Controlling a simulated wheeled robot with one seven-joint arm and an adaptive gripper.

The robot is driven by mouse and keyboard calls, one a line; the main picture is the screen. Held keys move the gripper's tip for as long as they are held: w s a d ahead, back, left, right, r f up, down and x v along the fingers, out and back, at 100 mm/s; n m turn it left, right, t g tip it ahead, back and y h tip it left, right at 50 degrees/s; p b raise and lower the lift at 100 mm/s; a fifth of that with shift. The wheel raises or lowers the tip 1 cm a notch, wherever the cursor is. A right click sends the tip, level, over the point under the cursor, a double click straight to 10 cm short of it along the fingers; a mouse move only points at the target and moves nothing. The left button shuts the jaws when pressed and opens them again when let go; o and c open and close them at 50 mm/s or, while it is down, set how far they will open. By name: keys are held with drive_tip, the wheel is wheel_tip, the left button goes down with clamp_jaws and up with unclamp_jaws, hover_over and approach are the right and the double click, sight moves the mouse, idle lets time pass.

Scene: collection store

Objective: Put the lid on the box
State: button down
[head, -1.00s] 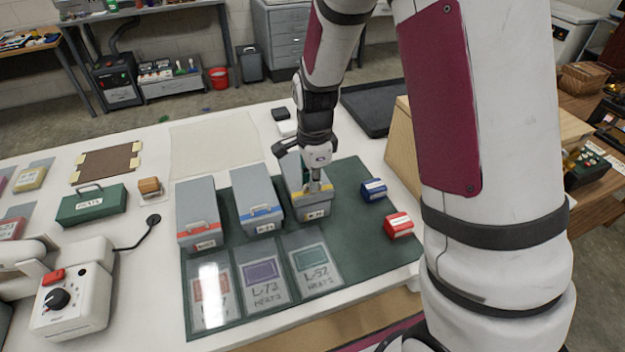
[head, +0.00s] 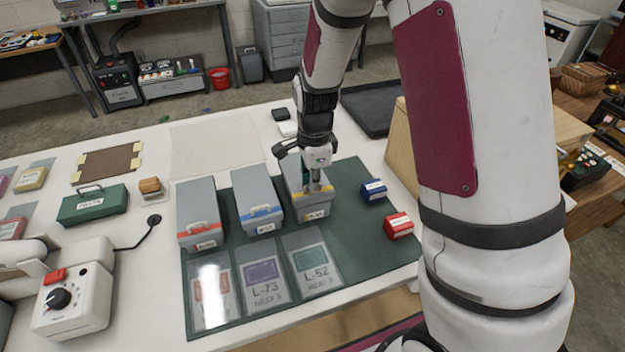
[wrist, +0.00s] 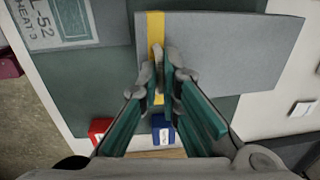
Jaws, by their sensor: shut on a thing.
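Three long grey boxes stand side by side on a dark green mat (head: 345,240). The right one, the yellow-banded box (head: 316,214), has a label on its front. A grey lid (wrist: 222,50) with a yellow stripe (wrist: 155,32) fills the middle of the wrist view. My gripper (head: 316,186) is over the front of this box, pointing down. In the wrist view its fingers (wrist: 162,78) are shut at the yellow stripe, on the lid's handle, which they mostly hide. I cannot tell whether the lid rests fully on the box.
A red-banded box (head: 198,210) and a blue-banded box (head: 258,200) stand to the left. A blue block (head: 373,190) and a red block (head: 398,225) lie to the right. Label cards (head: 262,283) lie in front. A wooden piece (head: 402,150) stands at the right edge.

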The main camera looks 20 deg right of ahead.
drive_tip(key=shift+w+f, duration=0.1)
drive_tip(key=shift+f, duration=0.75)
idle(0.7)
drive_tip(key=c, duration=1.7)
unclamp_jaws()
wheel_tip(320, 180, up, 12)
drive_tip(key=s, duration=0.1)
drive_tip(key=s+r+n+t, duration=0.2)
drive_tip(key=s+r+n, duration=0.5)
drive_tip(key=s+n, duration=0.2)
drive_tip(key=s+r+n+t, duration=0.2)
drive_tip(key=s+r+n, duration=0.6)
drive_tip(key=s, duration=0.4)
drive_tip(key=shift+d+r+n+t, duration=0.15)
drive_tip(key=shift+n+t, duration=0.25)
drive_tip(key=shift+n, duration=0.4)
